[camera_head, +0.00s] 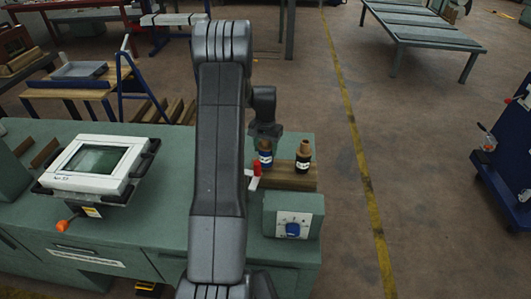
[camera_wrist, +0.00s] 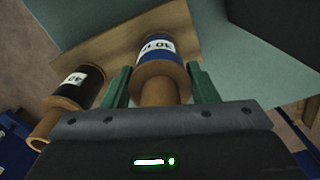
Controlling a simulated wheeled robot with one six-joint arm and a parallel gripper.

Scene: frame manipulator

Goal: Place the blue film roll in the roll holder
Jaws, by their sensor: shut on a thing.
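The blue film roll (camera_head: 265,160) is upright at the wooden block on the green bench, with a white label and a brown core. In the wrist view the blue film roll (camera_wrist: 158,50) lies between the two green fingers of my gripper (camera_wrist: 160,87). My gripper is shut on it at the brown core. In the head view my gripper (camera_head: 266,137) is right above the roll, partly hidden by my arm. I cannot tell whether the roll touches the block. No roll holder is clearly identifiable; the wooden block (camera_head: 295,181) may be it.
A black film roll (camera_head: 303,157) stands just right of the blue one; it also shows in the wrist view (camera_wrist: 78,87). A red-handled item (camera_head: 256,170) is close by on the left. A white monitor (camera_head: 98,163) sits on the bench. Open floor lies to the right.

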